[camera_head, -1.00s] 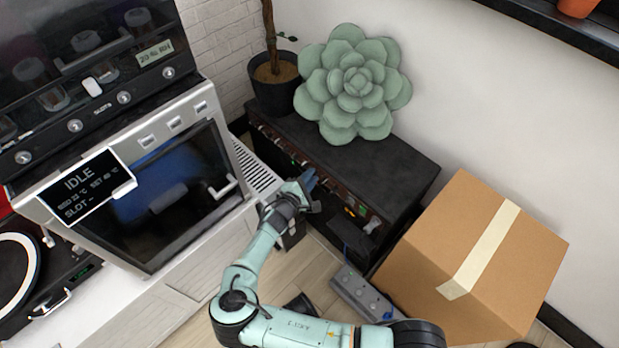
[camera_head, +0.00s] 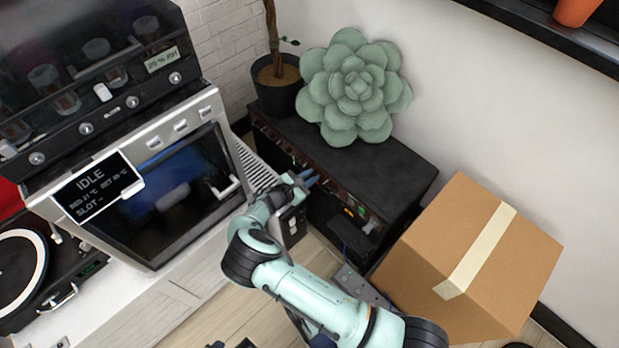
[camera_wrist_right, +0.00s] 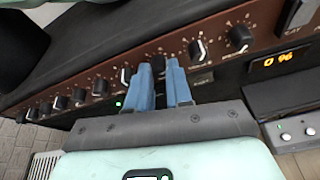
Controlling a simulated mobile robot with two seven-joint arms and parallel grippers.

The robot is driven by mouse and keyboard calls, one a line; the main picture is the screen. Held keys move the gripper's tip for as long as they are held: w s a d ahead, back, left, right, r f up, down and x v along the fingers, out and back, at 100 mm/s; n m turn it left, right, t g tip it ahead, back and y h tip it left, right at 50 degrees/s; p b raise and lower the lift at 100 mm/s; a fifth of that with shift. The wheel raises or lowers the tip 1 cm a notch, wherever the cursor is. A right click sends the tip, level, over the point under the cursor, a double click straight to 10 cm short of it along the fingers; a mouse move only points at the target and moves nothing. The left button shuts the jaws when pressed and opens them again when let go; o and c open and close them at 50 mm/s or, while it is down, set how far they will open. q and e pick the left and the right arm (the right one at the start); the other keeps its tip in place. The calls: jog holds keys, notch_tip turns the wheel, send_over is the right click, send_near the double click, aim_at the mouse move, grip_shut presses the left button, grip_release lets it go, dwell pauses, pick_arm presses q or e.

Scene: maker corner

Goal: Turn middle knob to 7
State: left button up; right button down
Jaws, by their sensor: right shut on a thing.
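The dark amplifier-like unit (camera_head: 400,178) has a brown front panel with a row of black knobs. In the right wrist view the panel (camera_wrist_right: 140,43) runs from lower left to upper right. My right gripper (camera_head: 308,180) is at this panel. Its blue fingers (camera_wrist_right: 166,68) are shut on a black knob (camera_wrist_right: 158,63) in the row, which is mostly hidden between them. Other knobs show to the left (camera_wrist_right: 100,88) and to the right (camera_wrist_right: 197,50). The dial numbers are too small to read. My left gripper is not in view.
A green succulent-shaped object (camera_head: 355,88) and a potted plant (camera_head: 278,88) stand on or beside the unit. A cardboard box (camera_head: 470,260) is at right. A machine with an IDLE display (camera_head: 97,187) is at left. An orange readout (camera_wrist_right: 277,60) is on the panel.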

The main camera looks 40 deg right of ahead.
jog(key=shift+w+n+g, duration=0.1)
jog(key=shift+n+g, duration=0.3)
jog(key=shift+n, duration=0.1)
jog(key=shift+b, duration=0.35)
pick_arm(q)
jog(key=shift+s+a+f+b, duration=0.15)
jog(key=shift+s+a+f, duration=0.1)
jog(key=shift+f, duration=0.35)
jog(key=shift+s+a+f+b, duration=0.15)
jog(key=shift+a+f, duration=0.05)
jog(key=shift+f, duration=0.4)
pick_arm(e)
jog(key=shift+w+n+g, duration=0.1)
jog(key=shift+n+g, duration=0.3)
jog(key=shift+n, duration=0.3)
jog(key=c, duration=1)
grip_release()
jog(key=shift+a, duration=0.1)
